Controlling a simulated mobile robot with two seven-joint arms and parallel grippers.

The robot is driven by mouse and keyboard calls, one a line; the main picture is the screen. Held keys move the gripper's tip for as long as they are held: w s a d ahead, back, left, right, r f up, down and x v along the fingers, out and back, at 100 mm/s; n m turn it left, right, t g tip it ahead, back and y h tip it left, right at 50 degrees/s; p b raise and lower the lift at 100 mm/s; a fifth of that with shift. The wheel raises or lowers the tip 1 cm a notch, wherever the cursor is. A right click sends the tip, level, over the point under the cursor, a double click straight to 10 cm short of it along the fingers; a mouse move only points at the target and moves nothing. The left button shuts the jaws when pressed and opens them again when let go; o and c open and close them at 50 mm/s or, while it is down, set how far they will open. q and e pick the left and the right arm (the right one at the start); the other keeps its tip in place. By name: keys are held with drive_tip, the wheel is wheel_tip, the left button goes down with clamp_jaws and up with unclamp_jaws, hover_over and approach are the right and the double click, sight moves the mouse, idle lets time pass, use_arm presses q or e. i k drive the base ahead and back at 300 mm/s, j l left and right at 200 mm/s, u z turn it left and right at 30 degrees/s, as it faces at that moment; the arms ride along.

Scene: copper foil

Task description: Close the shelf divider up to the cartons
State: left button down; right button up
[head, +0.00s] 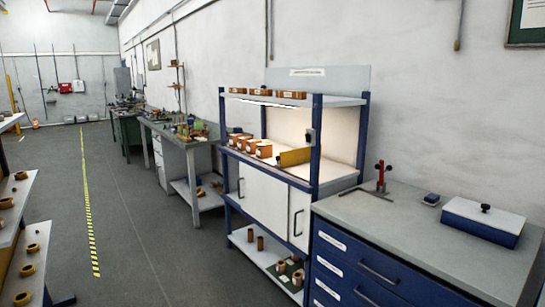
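The shelf divider (295,157) is an upright yellow panel on the middle shelf of the blue-framed shelf unit (314,150). Several orange-brown cartons (263,150) with white labels stand in a row on the same shelf, to the left of the divider. A narrow gap shows between the nearest carton and the divider. The shelf to the right of the divider is bare. Neither of my grippers is in view.
Small brown boxes (262,92) sit on the top shelf, and copper rolls (260,243) stand on the bottom one. A blue drawer cabinet (375,262) adjoins on the right. Open floor (150,240) lies to the left, before a rack (15,240) of rolls.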

sight(288, 158)
drive_tip(key=i+j, duration=0.4)
drive_tip(key=i, duration=0.2)
drive_tip(key=i+j, duration=0.35)
drive_tip(key=i, duration=0.2)
drive_tip(key=i+j+z, duration=0.1)
drive_tip(key=i+j, duration=0.3)
drive_tip(key=i, duration=0.2)
drive_tip(key=i+j, duration=0.45)
drive_tip(key=i, duration=0.1)
